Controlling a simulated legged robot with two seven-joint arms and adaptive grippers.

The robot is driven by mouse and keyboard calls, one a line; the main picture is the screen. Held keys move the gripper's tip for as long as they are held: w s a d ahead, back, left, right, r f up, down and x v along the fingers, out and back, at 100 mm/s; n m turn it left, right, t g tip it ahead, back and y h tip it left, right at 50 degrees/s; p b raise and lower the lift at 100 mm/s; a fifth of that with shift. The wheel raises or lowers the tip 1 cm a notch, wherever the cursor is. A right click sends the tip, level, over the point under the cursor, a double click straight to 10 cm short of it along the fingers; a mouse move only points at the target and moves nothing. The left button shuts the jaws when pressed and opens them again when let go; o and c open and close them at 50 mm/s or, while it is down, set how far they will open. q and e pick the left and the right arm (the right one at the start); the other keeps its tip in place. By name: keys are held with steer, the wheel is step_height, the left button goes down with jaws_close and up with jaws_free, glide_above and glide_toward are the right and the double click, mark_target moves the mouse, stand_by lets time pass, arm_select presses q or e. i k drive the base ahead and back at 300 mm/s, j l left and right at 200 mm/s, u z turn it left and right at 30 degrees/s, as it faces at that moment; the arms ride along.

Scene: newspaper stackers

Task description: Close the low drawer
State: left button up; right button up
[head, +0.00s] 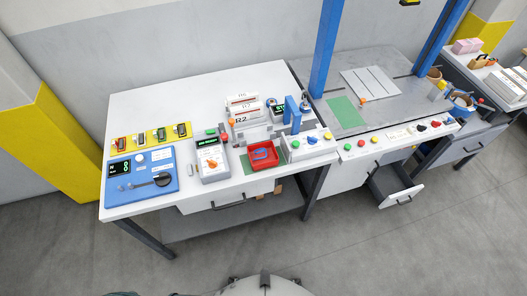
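The low drawer (403,198) is under the grey-topped workbench at right. It is pulled open toward the front. Its white front panel has a dark handle, and its dark grey inside shows from above. It looks empty as far as I can see. Neither my left nor my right gripper shows in the head view, so their states are hidden. No gripper touches the drawer.
The white table (140,100) at left carries a blue panel (141,172), a red tray (262,156) and several devices. Its own drawer (225,200) looks shut. Blue posts (326,45) rise at the grey bench (400,105). The grey floor (330,260) in front is clear.

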mark_target(391, 186)
steer(key=z, duration=1.7)
steer(key=i+l+u, duration=0.1)
steer(key=u, duration=0.3)
steer(key=i+l+u, duration=0.15)
steer(key=u, duration=0.25)
steer(key=i+l+u, duration=0.1)
steer(key=u, duration=0.3)
steer(key=k+l, duration=0.05)
steer(key=l, duration=0.05)
